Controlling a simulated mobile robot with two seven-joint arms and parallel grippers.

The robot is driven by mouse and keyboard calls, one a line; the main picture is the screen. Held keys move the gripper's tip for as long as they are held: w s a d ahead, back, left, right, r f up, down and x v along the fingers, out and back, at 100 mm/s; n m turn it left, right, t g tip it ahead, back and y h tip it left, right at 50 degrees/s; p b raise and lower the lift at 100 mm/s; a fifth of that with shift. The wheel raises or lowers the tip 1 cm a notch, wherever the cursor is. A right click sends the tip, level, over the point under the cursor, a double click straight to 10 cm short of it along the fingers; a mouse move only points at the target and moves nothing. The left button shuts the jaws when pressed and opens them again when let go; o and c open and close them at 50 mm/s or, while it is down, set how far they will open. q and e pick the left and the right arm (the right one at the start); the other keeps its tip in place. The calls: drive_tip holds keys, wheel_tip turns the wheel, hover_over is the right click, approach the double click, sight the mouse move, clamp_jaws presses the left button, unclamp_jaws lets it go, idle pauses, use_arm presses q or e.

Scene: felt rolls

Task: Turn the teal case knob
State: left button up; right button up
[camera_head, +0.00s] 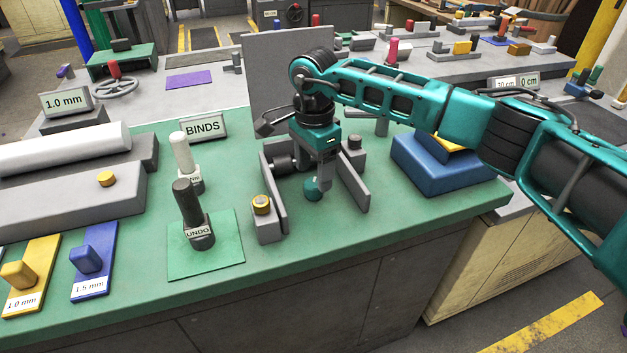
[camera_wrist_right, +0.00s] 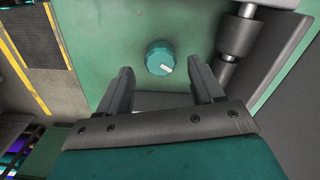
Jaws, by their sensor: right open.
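The teal knob (camera_head: 313,191) sits low between two upright grey plates on the green bench, partly hidden by my right gripper in the head view. In the right wrist view the round teal knob (camera_wrist_right: 158,55) lies ahead, between the lines of the two fingers, with a white mark pointing to the lower right. My right gripper (camera_wrist_right: 161,72) is open and empty, its fingertips just short of the knob in the picture. In the head view the right gripper (camera_head: 323,178) points down over the knob; I cannot tell if it touches. My left gripper is not in view.
The grey plates (camera_head: 351,187) flank the gripper closely, with a grey roller (camera_wrist_right: 237,35) beside it. A yellow-topped grey block (camera_head: 262,205), a dark UNDO post (camera_head: 187,205) and a BINDS sign (camera_head: 203,128) stand left. A blue block (camera_head: 440,168) stands right.

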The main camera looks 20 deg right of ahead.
sight(314, 182)
drive_tip(key=shift+f, duration=1.95)
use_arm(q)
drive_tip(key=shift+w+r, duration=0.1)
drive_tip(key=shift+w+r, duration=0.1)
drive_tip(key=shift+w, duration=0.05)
use_arm(e)
drive_tip(key=shift+c, duration=0.4)
drive_tip(key=shift+c, duration=0.8)
drive_tip(key=c, duration=0.8)
